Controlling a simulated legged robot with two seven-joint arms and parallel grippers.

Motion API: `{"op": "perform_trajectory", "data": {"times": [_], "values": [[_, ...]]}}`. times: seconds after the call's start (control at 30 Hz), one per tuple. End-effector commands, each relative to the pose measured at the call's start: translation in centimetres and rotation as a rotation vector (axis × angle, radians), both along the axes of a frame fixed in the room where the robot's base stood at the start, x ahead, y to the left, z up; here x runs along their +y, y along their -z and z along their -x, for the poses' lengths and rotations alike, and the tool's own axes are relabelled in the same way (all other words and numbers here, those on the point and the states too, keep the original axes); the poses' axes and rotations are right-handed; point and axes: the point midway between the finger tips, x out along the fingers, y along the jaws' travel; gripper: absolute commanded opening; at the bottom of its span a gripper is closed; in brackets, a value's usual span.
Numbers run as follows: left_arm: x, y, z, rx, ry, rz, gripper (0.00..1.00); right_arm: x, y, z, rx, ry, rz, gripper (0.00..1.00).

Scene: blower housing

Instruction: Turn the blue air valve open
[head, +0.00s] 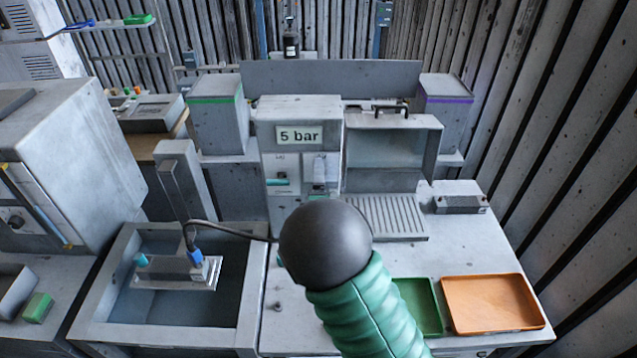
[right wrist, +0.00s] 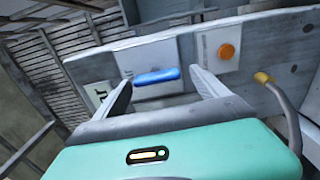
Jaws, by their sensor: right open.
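The blue air valve shows in the right wrist view as a blue bar handle (right wrist: 157,76) on a pale plate, lying nearly level in that tilted picture. My right gripper (right wrist: 160,79) is open, with one finger to each side of the handle's ends. I cannot tell whether the fingers touch it. I cannot pick out the blue handle in the head view. My left gripper is in neither view.
An orange button (right wrist: 228,51) sits right of the valve. A cabinet with a "5 bar" sign (head: 299,135) stands behind my arm. A sink (head: 238,311) lies left, with a cabled fixture (head: 176,273). A green tray (head: 435,325) and an orange tray (head: 492,303) lie right.

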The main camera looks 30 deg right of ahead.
Motion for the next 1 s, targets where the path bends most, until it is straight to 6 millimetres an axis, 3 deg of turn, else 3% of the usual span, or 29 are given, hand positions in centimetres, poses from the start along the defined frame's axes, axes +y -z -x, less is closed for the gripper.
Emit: {"op": "perform_trajectory", "data": {"times": [0.27,0.57,0.6,0.87,1.0], "values": [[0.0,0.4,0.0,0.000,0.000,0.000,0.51,1.0,0.0,1.5,-0.002,-0.001,-0.001,0.84],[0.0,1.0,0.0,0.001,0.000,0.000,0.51,4.7,0.0,7.4,0.002,-0.004,-0.001,0.84],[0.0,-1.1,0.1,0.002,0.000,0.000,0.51,4.7,-0.9,7.4,0.007,0.000,0.003,0.84],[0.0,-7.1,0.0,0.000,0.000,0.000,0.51,5.8,-1.1,9.2,0.010,-0.001,0.003,0.84],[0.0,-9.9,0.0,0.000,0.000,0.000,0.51,7.6,-0.9,12.1,0.012,-0.005,0.006,0.84]]}}
